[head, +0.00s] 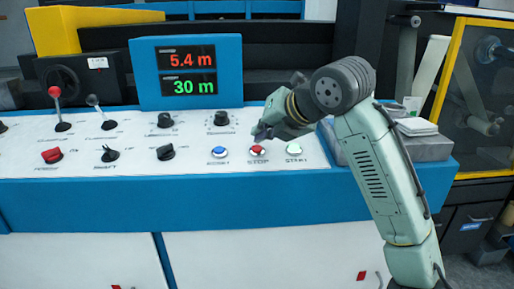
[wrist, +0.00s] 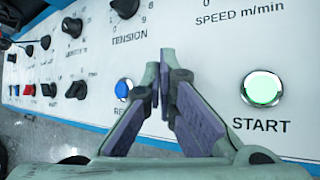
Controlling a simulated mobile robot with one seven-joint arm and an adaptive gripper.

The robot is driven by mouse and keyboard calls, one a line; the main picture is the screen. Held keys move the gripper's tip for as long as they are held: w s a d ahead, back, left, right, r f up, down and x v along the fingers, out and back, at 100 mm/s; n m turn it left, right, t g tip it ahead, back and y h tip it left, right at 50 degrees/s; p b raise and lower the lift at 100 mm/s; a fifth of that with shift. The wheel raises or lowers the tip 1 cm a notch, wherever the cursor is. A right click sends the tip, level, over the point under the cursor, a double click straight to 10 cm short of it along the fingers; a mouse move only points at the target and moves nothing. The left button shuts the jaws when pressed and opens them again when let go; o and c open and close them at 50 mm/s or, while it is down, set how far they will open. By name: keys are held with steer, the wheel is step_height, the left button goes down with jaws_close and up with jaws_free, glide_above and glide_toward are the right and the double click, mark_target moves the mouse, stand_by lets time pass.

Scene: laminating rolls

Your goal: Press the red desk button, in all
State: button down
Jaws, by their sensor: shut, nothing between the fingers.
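The red button (head: 257,150), labelled STOP, sits on the white sloped panel between a blue button (head: 219,152) and a green START button (head: 294,149). My gripper (head: 262,131) is in front of the panel, its fingertips just above the red button in the head view; I cannot tell the gap. In the wrist view my shut, empty fingers (wrist: 158,88) point at the panel between the blue button (wrist: 124,90) and the lit green button (wrist: 262,88). The red button is hidden behind the fingers there.
A display (head: 187,72) reads 5.4 m and 30 m behind the panel. A red-knobbed lever (head: 56,98), a red knob (head: 52,156) and several black knobs stand to the left. A grey block with papers (head: 416,127) lies right, behind my arm.

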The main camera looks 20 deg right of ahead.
steer(key=shift+f, duration=0.45)
steer(key=shift+w+f+b, duration=0.1)
steer(key=shift+f+b, duration=0.25)
steer(key=shift+b, duration=0.1)
stand_by(0.9)
steer(key=shift+r+p, duration=0.65)
steer(key=shift+r, duration=0.15)
steer(key=shift+r, duration=0.1)
steer(key=r+p, duration=0.2)
steer(key=s+r+p, duration=0.1)
steer(key=r, duration=0.1)
steer(key=shift+a+r+p, duration=0.1)
steer(key=shift+r+p, duration=0.25)
steer(key=shift+p, duration=0.05)
stand_by(0.5)
